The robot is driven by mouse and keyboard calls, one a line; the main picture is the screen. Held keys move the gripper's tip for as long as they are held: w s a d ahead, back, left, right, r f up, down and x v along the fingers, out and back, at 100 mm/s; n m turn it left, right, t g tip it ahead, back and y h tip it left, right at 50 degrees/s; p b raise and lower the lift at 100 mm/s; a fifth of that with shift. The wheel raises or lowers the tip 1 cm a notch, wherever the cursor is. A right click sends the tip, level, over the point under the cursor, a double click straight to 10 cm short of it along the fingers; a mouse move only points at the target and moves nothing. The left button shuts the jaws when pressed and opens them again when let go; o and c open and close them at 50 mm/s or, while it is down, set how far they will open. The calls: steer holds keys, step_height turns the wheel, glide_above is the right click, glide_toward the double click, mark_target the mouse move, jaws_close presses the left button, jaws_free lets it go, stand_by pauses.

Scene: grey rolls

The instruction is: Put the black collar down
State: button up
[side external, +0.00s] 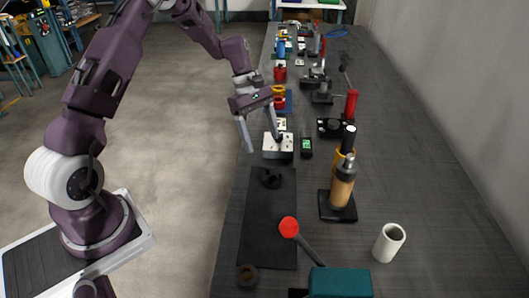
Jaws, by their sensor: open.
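A black collar (271,179) appears to rest on the upper part of a flat black mat (262,225) on the bench; being dark on dark, its outline is hard to make out. My gripper (260,136) is open, with its two fingers wide apart and nothing visible between them. It is above and behind the collar in the picture, near the bench's left edge. The right finger overlaps a white box with dark knobs (277,153) in the picture; I cannot tell if they touch.
A small brown-black ring (248,275) lies by the mat's near left corner. A red-ended lever (289,228) reaches over the mat's right side. A tan-bodied tool (343,185) and a white cylinder (389,242) stand to the right. Several tools crowd the far bench.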

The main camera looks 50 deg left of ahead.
steer(key=s+d+r+m+t+y, duration=0.1)
steer(key=s+d+r+m, duration=0.3)
steer(key=r, duration=0.4)
steer(key=s+d+r+m+t+y, duration=0.1)
steer(key=s+d+r+m+y, duration=0.25)
steer(key=r, duration=0.55)
steer(key=s+d+r+m+t, duration=0.1)
steer(key=s+m, duration=0.4)
steer(key=s, duration=0.5)
steer(key=s+d+r+m+t, duration=0.1)
steer(key=s+m, duration=0.4)
steer(key=s, duration=0.6)
step_height(320, 180, up, 2)
steer(key=shift+d+r+t, duration=0.1)
steer(key=shift+d+t, duration=0.2)
steer(key=shift+t, duration=0.5)
